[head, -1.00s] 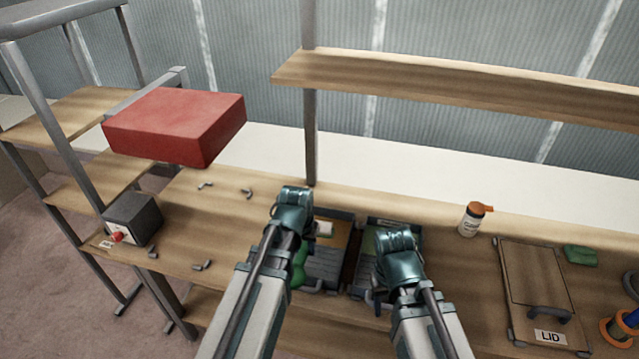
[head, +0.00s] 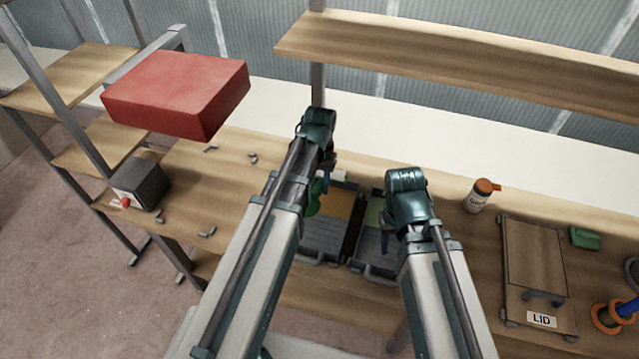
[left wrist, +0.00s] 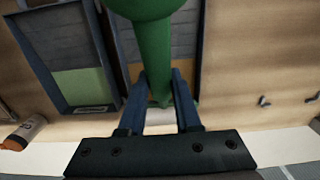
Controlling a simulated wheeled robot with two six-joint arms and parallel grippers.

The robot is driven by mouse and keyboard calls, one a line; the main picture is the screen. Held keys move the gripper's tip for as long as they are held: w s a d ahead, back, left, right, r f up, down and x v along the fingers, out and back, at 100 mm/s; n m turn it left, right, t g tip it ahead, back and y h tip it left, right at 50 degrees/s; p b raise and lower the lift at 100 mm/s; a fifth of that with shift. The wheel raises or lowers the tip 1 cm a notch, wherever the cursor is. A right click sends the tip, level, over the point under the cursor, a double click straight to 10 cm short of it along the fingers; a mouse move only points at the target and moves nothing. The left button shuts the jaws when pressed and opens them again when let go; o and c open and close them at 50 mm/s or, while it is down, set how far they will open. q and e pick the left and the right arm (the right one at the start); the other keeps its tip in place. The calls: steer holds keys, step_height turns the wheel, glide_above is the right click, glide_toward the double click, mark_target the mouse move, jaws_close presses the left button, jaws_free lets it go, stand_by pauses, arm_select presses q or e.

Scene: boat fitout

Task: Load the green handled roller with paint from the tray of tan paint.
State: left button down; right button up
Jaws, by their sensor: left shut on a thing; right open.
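The green handled roller (head: 314,197) is in my left gripper (head: 326,178), which is shut on its green handle. In the left wrist view, the green handle (left wrist: 155,50) runs between the fingers (left wrist: 160,100), with a pale roller head (left wrist: 160,118) just beyond them. The tray of tan paint (head: 322,249) is below and beside the roller, with tan paint (head: 338,205) at its far end. Whether the roller head touches paint cannot be told. My right gripper (head: 387,238) is open above the neighbouring tray, its fingers partly hidden by the wrist.
A tray of green paint (head: 364,250) stands close to the right of the tan one. An orange-capped bottle (head: 481,196), a board marked LID (head: 534,265) and a green block (head: 585,238) lie further right. A red block (head: 175,90) overhangs the left, near a grey box (head: 143,183).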

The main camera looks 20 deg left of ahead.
arm_select(q)
step_height(320, 180, down, 10)
steer(key=b, duration=0.9)
steer(key=shift+f+b, duration=0.2)
steer(key=shift+b, duration=0.15)
arm_select(e)
step_height(320, 180, down, 10)
steer(key=shift+f, duration=0.2)
arm_select(q)
steer(key=shift+f+b, duration=0.65)
arm_select(e)
steer(key=shift+f, duration=0.65)
arm_select(q)
steer(key=shift+r, duration=0.1)
arm_select(e)
steer(key=shift+r, duration=0.1)
arm_select(q)
step_height(320, 180, up, 9)
steer(key=p, duration=0.9)
arm_select(e)
step_height(320, 180, up, 9)
